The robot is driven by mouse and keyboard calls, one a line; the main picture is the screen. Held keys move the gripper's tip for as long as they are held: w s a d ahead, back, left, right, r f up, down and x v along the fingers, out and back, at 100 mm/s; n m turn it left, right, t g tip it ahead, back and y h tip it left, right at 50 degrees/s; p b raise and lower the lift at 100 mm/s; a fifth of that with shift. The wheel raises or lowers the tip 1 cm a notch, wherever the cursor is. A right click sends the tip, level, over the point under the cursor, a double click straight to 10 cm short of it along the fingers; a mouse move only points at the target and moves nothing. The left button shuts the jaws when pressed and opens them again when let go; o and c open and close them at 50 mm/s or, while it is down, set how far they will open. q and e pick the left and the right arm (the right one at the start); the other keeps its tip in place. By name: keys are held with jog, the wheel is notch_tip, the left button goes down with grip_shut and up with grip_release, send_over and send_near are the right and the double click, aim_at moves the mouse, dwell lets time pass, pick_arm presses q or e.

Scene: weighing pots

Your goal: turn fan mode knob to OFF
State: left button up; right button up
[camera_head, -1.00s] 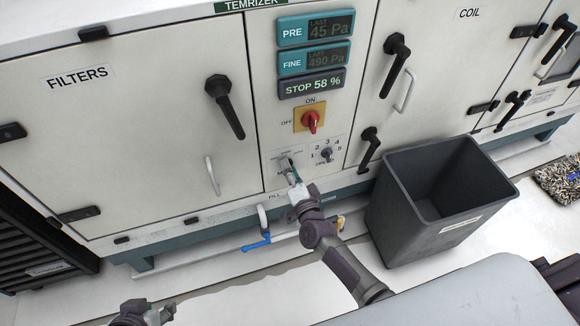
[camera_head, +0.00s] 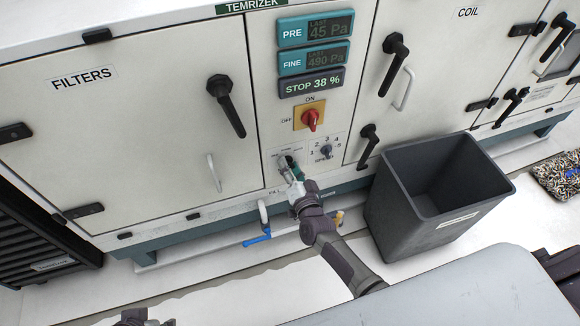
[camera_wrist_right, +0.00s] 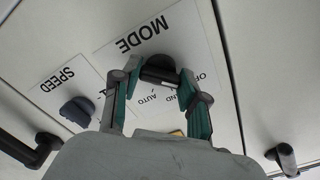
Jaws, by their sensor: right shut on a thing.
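The fan mode knob (camera_wrist_right: 158,64) is dark and round-ended, on a white plate lettered MODE in the right wrist view. OFF and AUTO letterings show on the plate, partly covered by my fingers. My right gripper (camera_wrist_right: 160,86) is shut on the knob, one green-padded finger on each side. In the head view my right gripper (camera_head: 291,170) covers most of the knob, beside the speed selector. I cannot tell exactly which mark the knob points to. My left gripper (camera_head: 145,318) shows only in part at the bottom edge, away from the cabinet.
The speed knob (camera_head: 325,151) is close on the right. The red and yellow main switch (camera_head: 311,119) sits above it. A display (camera_head: 312,83) reads STOP 38 %. A grey bin (camera_head: 440,190) stands right of my right arm. A blue-handled valve (camera_head: 258,238) is below.

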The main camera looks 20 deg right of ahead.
jog(key=o, duration=1.1)
jog(key=shift+o, duration=0.2)
jog(key=s, duration=1.2)
jog(key=shift+d, duration=0.2)
